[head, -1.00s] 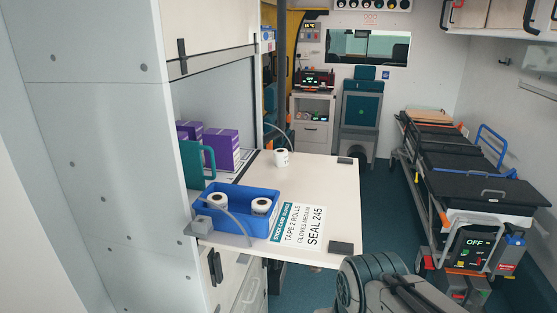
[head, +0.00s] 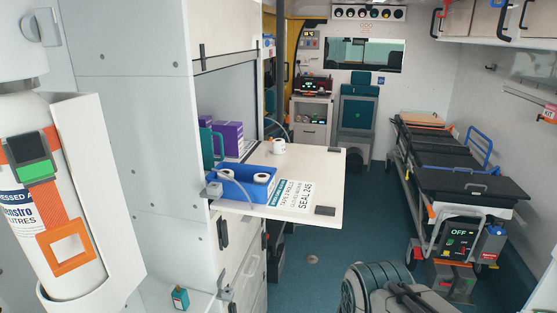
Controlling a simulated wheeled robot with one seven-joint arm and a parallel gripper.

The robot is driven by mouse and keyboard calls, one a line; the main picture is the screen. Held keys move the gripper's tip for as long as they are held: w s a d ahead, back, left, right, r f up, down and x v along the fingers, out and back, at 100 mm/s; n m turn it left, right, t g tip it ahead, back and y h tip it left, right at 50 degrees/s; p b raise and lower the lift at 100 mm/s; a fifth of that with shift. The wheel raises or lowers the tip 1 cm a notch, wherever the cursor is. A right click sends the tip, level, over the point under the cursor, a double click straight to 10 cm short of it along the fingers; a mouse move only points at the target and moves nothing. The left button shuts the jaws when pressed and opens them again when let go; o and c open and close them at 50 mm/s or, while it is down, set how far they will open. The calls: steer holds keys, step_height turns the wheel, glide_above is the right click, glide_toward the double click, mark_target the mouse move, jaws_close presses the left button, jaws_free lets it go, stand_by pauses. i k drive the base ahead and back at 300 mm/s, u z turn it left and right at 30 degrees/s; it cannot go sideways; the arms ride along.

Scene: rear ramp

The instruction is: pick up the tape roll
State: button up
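A small white roll (head: 278,146), seemingly a tape roll, stands alone near the back of the white fold-out shelf (head: 318,168). Two more white rolls sit in the blue bin (head: 262,192) at the shelf's front left: one roll (head: 227,173) at the left and one roll (head: 260,177) at the right, both partly hidden by the bin's walls. A printed card (head: 292,195) reading "TAPE 2 ROLLS" and "SEAL 245" lies right of the bin. Part of my grey arm shows at the bottom edge, but my gripper's fingers are not visible.
A teal holder (head: 211,143) and purple boxes (head: 228,138) stand behind the bin. A white cylinder (head: 52,215) in a holder fills the left side. A stretcher (head: 455,170) stands at right. Blue floor (head: 330,240) is open between shelf and stretcher.

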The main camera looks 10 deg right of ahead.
mark_target(278, 145)
steer(key=k, duration=0.65)
steer(key=z, duration=0.85)
steer(key=i, duration=1.5)
steer(key=u, duration=0.5)
